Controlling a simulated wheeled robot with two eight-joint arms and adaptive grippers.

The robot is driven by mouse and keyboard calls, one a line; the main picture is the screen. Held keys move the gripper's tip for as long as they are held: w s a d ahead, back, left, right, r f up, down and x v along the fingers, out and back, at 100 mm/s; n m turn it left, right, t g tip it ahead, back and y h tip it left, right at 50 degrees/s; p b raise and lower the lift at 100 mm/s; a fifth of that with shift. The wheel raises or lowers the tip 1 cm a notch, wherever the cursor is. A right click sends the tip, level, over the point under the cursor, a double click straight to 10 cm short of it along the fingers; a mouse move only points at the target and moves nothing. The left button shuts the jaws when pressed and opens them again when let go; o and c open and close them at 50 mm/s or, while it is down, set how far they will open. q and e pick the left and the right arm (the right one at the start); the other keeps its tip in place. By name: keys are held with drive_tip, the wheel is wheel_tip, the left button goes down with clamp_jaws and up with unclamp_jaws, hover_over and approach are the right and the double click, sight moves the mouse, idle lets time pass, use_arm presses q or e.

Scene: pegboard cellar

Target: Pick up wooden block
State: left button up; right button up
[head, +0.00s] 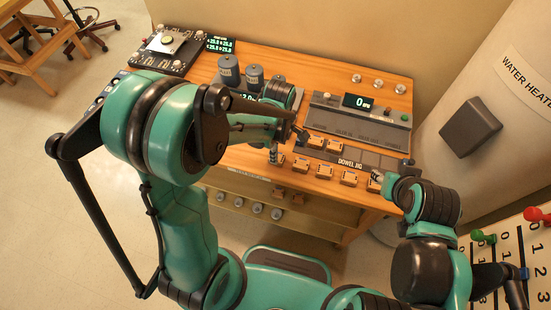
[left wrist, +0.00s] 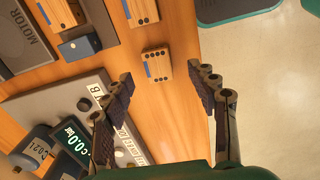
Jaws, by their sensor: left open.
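Several small wooden blocks with black dots and a blue strip sit on the wooden bench. In the left wrist view, one wooden block (left wrist: 157,65) lies just ahead of the gap between the fingertips of my left gripper (left wrist: 162,77), which is open and empty. Two more blocks show beyond it, one at the top centre (left wrist: 138,11) and one at the top left (left wrist: 59,12). In the head view, my left gripper (head: 287,143) is low over the blocks, near one block (head: 301,165). My right gripper (head: 384,180) is by the bench's right front; its fingers are unclear.
A grey console (head: 357,124) with a display stands behind the blocks. Dark cylinders (head: 229,70) and a meter box (left wrist: 72,130) stand beside my left gripper. The dark "DOWEL JIG" strip (head: 350,161) lies among the blocks. A water heater (head: 515,110) stands at the right.

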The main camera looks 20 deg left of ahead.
sight(279, 155)
use_arm(q)
drive_tip(key=f, duration=0.1)
drive_tip(key=f+b, duration=0.1)
drive_tip(key=f, duration=0.3)
drive_tip(key=shift+w+d+f+b, duration=0.15)
drive_tip(key=shift+w+b, duration=0.1)
drive_tip(key=shift+b, duration=0.15)
drive_tip(key=c, duration=1.1)
